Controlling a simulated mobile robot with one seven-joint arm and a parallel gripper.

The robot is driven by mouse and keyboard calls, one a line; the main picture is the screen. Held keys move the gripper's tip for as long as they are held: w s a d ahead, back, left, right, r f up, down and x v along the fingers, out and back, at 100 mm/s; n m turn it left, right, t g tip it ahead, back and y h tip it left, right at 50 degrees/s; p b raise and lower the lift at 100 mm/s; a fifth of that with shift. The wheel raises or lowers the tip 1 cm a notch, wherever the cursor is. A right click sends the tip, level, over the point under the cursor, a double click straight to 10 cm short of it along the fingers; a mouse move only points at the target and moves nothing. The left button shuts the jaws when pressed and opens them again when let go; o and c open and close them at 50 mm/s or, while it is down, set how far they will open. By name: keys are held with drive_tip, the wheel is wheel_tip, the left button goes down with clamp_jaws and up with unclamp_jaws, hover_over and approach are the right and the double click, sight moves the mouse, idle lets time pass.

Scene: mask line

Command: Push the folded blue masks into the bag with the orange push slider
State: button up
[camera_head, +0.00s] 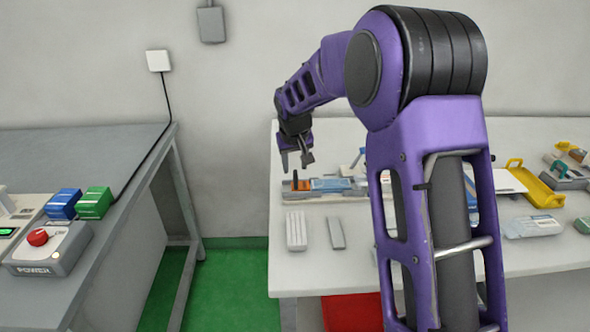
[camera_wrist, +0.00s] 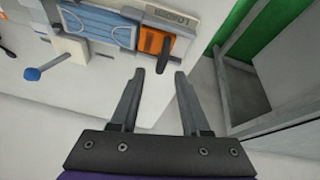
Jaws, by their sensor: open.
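The orange push slider (camera_wrist: 152,42) with its dark upright handle sits at one end of a grey fixture in the wrist view. It also shows in the head view (camera_head: 301,184). The folded blue masks (camera_wrist: 100,21) lie flat on the fixture beside the slider, and show in the head view (camera_head: 331,185) to the slider's right. My gripper (camera_wrist: 156,75) is open and empty, with its fingertips just short of the slider and apart from it. In the head view my gripper (camera_head: 295,162) hangs above the slider end. I cannot make out the bag; my arm hides part of the table.
White blocks (camera_head: 296,231) lie on the table (camera_head: 350,262) in front of the fixture. A yellow tray (camera_head: 538,190) and packed masks (camera_head: 531,227) are at the right. A blue-knobbed lever (camera_wrist: 32,74) stands beside the fixture. A power box (camera_head: 48,250) is on the left bench.

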drive_tip(key=shift+x, duration=0.85)
drive_tip(key=shift+c, duration=0.3)
clamp_jaws()
idle(0.6)
